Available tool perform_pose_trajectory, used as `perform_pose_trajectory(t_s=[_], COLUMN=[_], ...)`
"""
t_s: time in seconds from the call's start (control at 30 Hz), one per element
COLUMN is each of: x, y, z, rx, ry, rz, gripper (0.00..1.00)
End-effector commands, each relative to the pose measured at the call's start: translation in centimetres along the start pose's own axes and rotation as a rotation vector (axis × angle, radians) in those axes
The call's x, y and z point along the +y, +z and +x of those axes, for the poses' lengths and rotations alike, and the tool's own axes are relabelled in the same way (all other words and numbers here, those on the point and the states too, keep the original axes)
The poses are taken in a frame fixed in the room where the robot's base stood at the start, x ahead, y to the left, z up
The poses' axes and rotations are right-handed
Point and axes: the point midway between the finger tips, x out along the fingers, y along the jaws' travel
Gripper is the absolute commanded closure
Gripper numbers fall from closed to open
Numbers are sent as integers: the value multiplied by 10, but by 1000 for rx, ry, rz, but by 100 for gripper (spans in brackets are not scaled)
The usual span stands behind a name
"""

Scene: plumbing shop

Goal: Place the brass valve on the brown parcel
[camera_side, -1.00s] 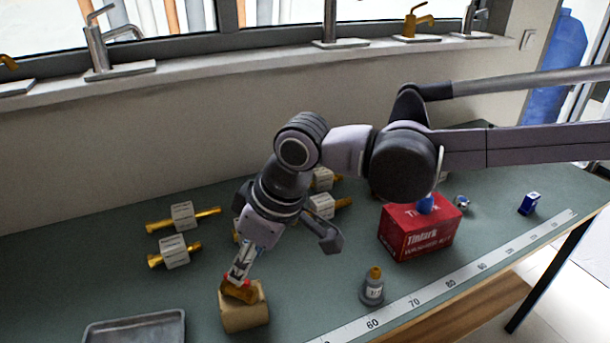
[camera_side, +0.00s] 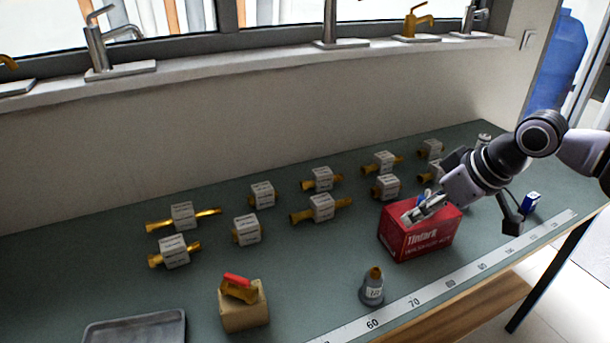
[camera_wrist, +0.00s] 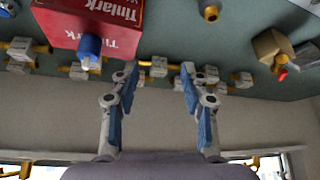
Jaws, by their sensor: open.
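The brass valve (camera_side: 238,291) with a red handle rests on top of the brown parcel (camera_side: 245,318), near the front left of the bench in the side view. In the wrist view the valve (camera_wrist: 280,68) and parcel (camera_wrist: 268,44) show at the upper right. My gripper (camera_side: 415,212) is far to the right of them, over the red box, with nothing seen between its fingers. In the wrist view my gripper (camera_wrist: 158,76) has its two fingers spread apart.
The red box (camera_side: 418,236) sits under my gripper. Several white-tagged brass fittings (camera_side: 322,207) lie along the back.

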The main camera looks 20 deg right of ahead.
Motion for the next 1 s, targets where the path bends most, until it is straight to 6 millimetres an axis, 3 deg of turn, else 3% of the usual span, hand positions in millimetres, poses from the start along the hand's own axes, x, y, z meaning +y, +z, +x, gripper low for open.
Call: perform_pose_trajectory(t_s=[0.03,0.1,0.3,0.43,0.77,0.87,0.97,1.0], x=[19,38,67,72,72,74,89,100], y=[20,40,82,90,90,90,84,80], z=[-1,-1,1,2,2,3,3,3], rx=[13,31,64,71,71,76,109,135], ry=[29,61,122,135,135,139,166,186], rz=[48,97,188,206,206,211,242,263], gripper=[54,54,54,54,54,28,0,0])
